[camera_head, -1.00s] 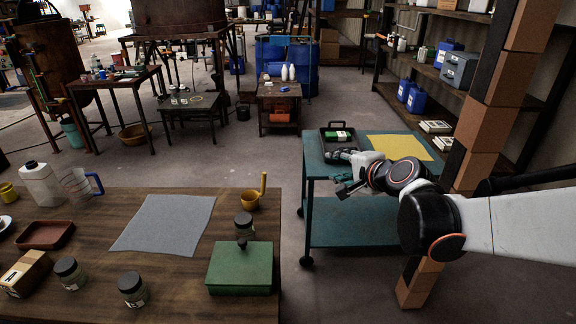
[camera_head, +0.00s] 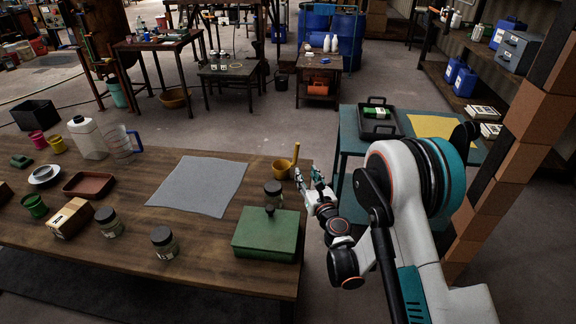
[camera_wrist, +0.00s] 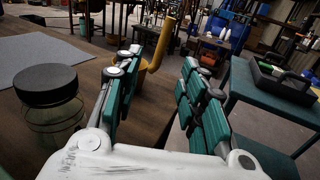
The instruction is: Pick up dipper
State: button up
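The dipper is a small yellow cup with an upright handle (camera_head: 282,169), standing on the wooden table (camera_head: 222,161) near its right edge. In the wrist view its yellow handle (camera_wrist: 161,44) rises just beyond the left finger, which hides part of the cup. My gripper (camera_head: 315,180) is just right of the dipper, at the table's edge. In the wrist view my gripper (camera_wrist: 158,82) has its two teal-padded fingers spread apart with nothing between them. The dipper appears to be ahead of the fingertips and slightly left; I cannot tell whether they touch.
A dark-lidded jar (camera_wrist: 48,108) stands close left of my gripper. A green box (camera_head: 267,234) and a grey cloth (camera_head: 200,186) lie on the table. A teal cart (camera_head: 352,144) with a black tray (camera_head: 378,128) stands to the right, across a floor gap.

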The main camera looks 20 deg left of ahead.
aim_at(296, 159)
jog(key=shift+s+a+f+m, duration=0.2)
jog(key=shift+f+m, duration=0.1)
jog(key=shift+f, duration=0.3)
jog(key=shift+w+a+f, duration=0.15)
jog(key=b+x, duration=0.2)
jog(key=x, duration=0.6)
jog(key=shift+w, duration=0.1)
jog(key=b+x, duration=0.1)
jog(key=x, duration=0.1)
jog(key=b+x, duration=0.1)
jog(key=x, duration=0.1)
jog(key=shift+w+f+b, duration=0.25)
jog(key=shift+w+b, duration=0.1)
jog(key=shift+w, duration=0.1)
jog(key=shift+w+a+r, duration=0.1)
jog(key=shift+w+a, duration=0.05)
jog(key=shift+w, duration=0.1)
jog(key=shift+c, duration=0.3)
grip_shut()
